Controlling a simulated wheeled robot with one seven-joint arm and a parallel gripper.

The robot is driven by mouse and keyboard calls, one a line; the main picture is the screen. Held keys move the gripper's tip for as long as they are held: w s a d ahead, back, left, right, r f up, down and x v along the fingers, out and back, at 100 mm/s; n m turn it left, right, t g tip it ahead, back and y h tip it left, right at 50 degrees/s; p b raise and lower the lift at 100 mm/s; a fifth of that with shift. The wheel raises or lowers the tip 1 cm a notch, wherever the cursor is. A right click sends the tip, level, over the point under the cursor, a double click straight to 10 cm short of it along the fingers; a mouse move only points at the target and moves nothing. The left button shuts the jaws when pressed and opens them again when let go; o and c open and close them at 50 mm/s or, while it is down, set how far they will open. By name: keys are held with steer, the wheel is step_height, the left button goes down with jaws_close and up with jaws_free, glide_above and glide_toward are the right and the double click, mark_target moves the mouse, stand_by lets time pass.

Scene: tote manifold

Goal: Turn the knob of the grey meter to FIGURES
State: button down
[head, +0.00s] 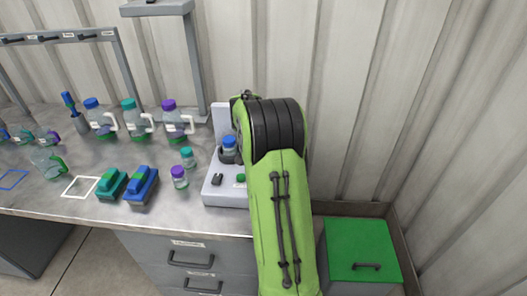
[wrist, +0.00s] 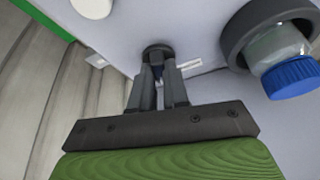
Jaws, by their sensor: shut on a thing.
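The grey meter (head: 222,193) stands at the right end of the bench, partly covered by my arm. In the wrist view its pale grey surface (wrist: 220,100) fills much of the picture. My gripper (wrist: 160,78) is shut on the dark round knob (wrist: 156,52), whose top edge shows beyond the fingertips. A small white label (wrist: 190,65) sits just right of the knob, but its lettering is too small to read. The knob's pointer is hidden, so I cannot tell its setting. In the head view my arm hides the gripper.
A blue-capped jar (wrist: 290,72) sits in a dark round holder (wrist: 232,42) on the meter, right of my gripper. Several bottles, small jars and a blue block (head: 141,187) stand on the bench to the left. A green-lidded bin (head: 362,245) is at the right.

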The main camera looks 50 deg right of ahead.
steer(key=shift+w+m+g+p, duration=0.15)
steer(key=shift+m+g+p, duration=0.6)
steer(key=shift+m, duration=1.45)
steer(key=c, duration=1.1)
jaws_free()
steer(key=shift+o, duration=0.2)
steer(key=p+v, duration=0.3)
steer(key=v, duration=1.2)
steer(key=shift+w+a+r+p, duration=0.2)
steer(key=shift+a+r+p, duration=0.1)
steer(key=shift+a+p, duration=0.05)
